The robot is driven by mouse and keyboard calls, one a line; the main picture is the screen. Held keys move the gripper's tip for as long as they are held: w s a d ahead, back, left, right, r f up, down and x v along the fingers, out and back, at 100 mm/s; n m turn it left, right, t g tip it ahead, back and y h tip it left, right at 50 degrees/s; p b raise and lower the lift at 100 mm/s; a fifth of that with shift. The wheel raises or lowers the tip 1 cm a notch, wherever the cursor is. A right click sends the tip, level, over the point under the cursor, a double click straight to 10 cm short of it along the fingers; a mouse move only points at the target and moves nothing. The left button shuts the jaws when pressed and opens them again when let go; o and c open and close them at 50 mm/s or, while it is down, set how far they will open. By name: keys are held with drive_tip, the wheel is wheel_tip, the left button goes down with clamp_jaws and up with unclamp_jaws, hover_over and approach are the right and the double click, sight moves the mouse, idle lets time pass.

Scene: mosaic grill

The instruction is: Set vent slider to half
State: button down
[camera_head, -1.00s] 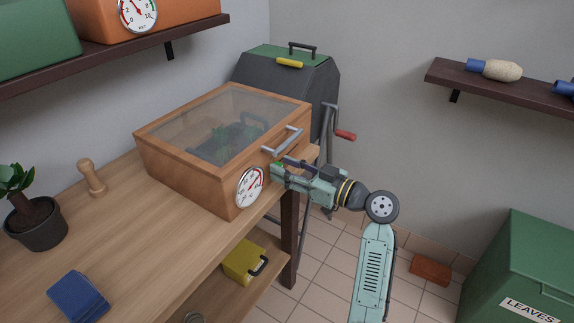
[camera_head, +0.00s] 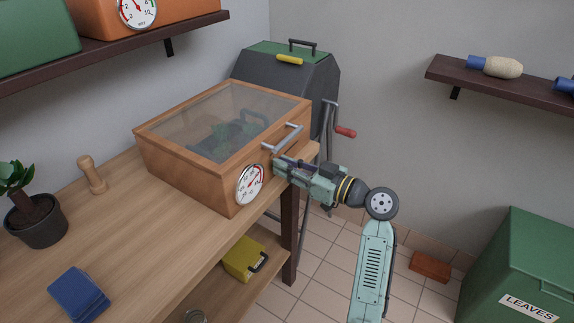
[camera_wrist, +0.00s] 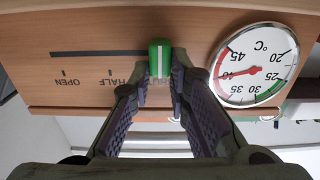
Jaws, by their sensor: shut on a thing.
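The vent slider (camera_wrist: 160,58) is a small green knob with a white stripe, seen in the wrist view at the right of its dark slot (camera_wrist: 95,53). The picture there is upside down. A HALF mark (camera_wrist: 110,80) lies left of the knob, and an OPEN mark (camera_wrist: 64,80) further left. My gripper (camera_wrist: 157,68) is shut on the knob, one finger on each side. In the head view my gripper (camera_head: 277,166) is at the front panel of the wooden glass-topped box (camera_head: 180,178); the knob is hidden there. My fingers may hide any further mark.
A round thermometer dial (camera_head: 250,185) sits beside my gripper on the same panel. A metal handle (camera_head: 283,139) projects just above it. The wooden bench (camera_head: 150,235) bears the box.

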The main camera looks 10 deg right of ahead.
sight(286, 149)
idle(0.3)
drive_tip(key=w+d+b, duration=0.2)
drive_tip(key=b, duration=0.1)
drive_tip(key=w+d+b, duration=0.1)
drive_tip(key=b, duration=0.1)
drive_tip(key=shift+w+d+f, duration=0.2)
drive_tip(key=shift+d+f, duration=0.05)
drive_tip(key=shift+w+d+r, duration=0.2)
drive_tip(key=shift+w+d, duration=0.05)
drive_tip(key=c, duration=1.5)
unclamp_jaws()
